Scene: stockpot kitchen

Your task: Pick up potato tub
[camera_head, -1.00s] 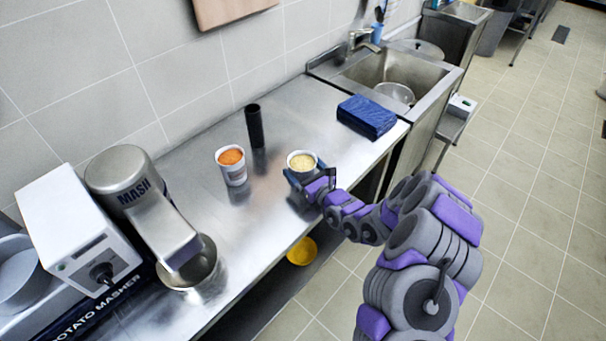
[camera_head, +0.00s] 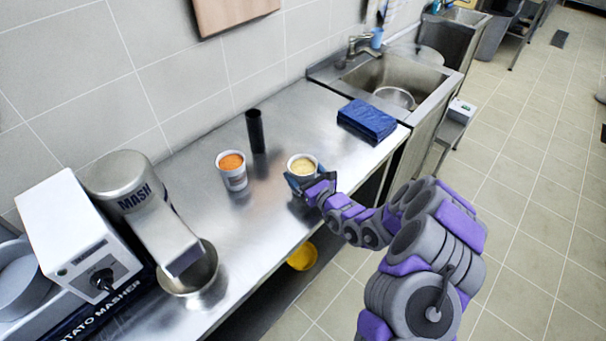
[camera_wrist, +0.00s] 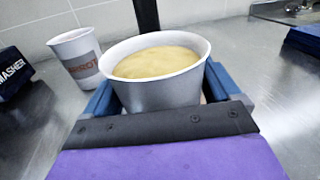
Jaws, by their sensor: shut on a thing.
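The potato tub (camera_head: 301,164) is a small white tub with pale yellow contents, near the front edge of the steel counter in the head view. My gripper (camera_head: 300,182) is shut on it. In the wrist view the tub (camera_wrist: 165,92) sits upright between the blue fingers of my gripper (camera_wrist: 160,95), one on each side. The lower part of the tub is hidden by the gripper. I cannot tell whether its base touches the counter.
A white cup labelled as carrot (camera_head: 233,172) with orange contents stands to the left, beside a black cylinder (camera_head: 256,131). A blue folded cloth (camera_head: 367,118) lies at right near the sink (camera_head: 385,78). The masher (camera_head: 150,205) stands at left. A yellow bowl (camera_head: 301,257) is below the counter.

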